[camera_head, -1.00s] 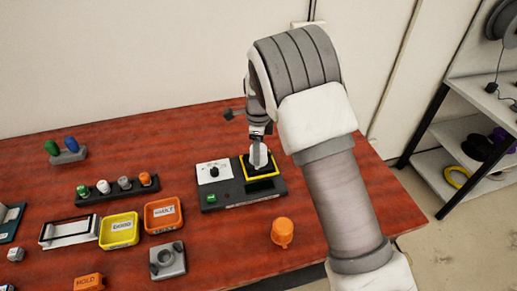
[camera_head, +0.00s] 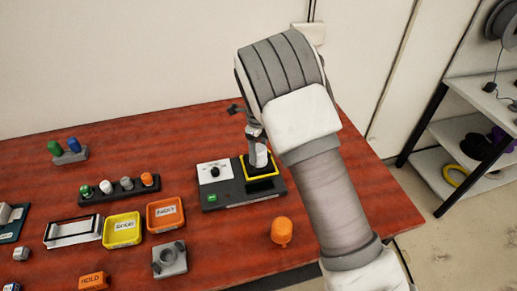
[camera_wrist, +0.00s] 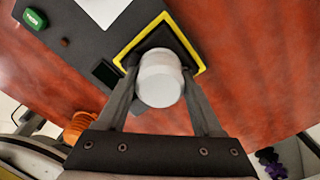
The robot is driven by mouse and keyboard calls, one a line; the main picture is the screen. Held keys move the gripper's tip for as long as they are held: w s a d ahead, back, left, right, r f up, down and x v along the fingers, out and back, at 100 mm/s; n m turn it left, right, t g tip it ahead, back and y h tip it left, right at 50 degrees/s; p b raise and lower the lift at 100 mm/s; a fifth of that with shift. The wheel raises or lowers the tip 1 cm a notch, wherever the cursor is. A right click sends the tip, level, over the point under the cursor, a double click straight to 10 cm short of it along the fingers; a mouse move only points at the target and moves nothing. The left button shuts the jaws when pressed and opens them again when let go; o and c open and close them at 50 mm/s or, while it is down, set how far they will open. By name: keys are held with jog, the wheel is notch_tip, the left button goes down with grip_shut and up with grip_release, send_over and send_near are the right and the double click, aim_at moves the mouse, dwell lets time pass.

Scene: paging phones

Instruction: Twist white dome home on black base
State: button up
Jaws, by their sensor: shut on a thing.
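The white dome (camera_head: 259,157) is between the fingers of my gripper (camera_head: 257,146), which is shut on it. In the wrist view the dome (camera_wrist: 160,82) shows as a round white cap with a finger on each side. It is over the black base (camera_head: 262,183), a dark square with a yellow frame. The wrist view shows the yellow frame (camera_wrist: 178,28) around and behind the dome. The dome's lower edge and any contact with the base are hard to make out.
The base is part of a dark panel (camera_head: 222,197) with a white plate, a black knob and a green button. An orange dome (camera_head: 282,231) stands in front. Yellow (camera_head: 121,230) and orange (camera_head: 165,213) trays, a grey holder (camera_head: 169,259) and a rack of caps (camera_head: 120,190) lie left.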

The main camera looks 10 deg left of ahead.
jog(key=shift+m, duration=0.3)
jog(key=shift+m+p, duration=0.6)
jog(key=shift+m, duration=0.5)
jog(key=o, duration=1.2)
jog(key=shift+r, duration=0.1)
jog(key=shift+r+p, duration=2.3)
jog(key=shift+r, duration=0.6)
